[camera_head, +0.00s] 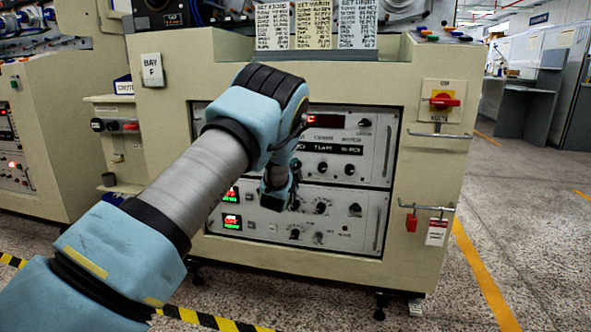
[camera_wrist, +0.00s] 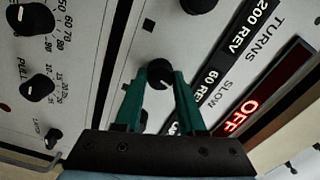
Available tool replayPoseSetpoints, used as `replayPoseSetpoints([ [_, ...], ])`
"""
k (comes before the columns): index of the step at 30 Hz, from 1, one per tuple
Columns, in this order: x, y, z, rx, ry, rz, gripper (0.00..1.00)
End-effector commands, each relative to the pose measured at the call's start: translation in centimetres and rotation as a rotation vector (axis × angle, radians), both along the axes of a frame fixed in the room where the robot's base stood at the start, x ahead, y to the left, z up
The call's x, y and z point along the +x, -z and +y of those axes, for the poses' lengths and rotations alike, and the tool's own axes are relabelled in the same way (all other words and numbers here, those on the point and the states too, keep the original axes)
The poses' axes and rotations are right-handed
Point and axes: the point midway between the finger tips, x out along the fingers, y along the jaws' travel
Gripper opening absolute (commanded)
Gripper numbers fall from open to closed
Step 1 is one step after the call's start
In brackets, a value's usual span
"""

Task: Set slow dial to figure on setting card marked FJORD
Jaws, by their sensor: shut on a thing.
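The slow dial is a small black knob (camera_wrist: 160,74) beside the word SLOW in the wrist view. My gripper (camera_wrist: 160,85) has its two green fingers shut on this knob, one on each side. In the head view, my wrist hides the fingertips and the knob. Three setting cards stand in a row on top of the machine: a left card (camera_head: 271,26), a middle card (camera_head: 313,25) and a right card (camera_head: 356,24). Their headings begin with SET, but their names and figures are too small to read surely.
A red display (camera_wrist: 239,115) reads OFF beside the label TURNS. Another black knob (camera_wrist: 198,5) is near the label 200 REV. More knobs (camera_wrist: 37,87) are on the neighbouring panel. A red and yellow switch (camera_head: 442,101) is on the cabinet's right side.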

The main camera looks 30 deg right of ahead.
Motion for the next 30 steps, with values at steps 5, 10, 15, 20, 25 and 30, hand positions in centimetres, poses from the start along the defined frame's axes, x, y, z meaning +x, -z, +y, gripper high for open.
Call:
replayPoseSetpoints([
  [5, 0.0, 0.1, 0.0, 0.001, -0.001, 0.001, 0.00],
  [10, 0.0, 0.1, 0.0, 0.000, -0.001, 0.002, 0.45],
  [15, 0.0, 0.0, 0.0, 0.000, -0.001, 0.002, 0.64],
  [20, 0.0, 0.0, 0.0, 0.000, 0.000, 0.001, 0.69],
  [25, -0.1, 0.0, 0.1, 0.000, 0.000, 0.001, 0.69],
  [30, -1.4, -0.1, 1.2, 0.001, 0.000, 0.004, 0.69],
])
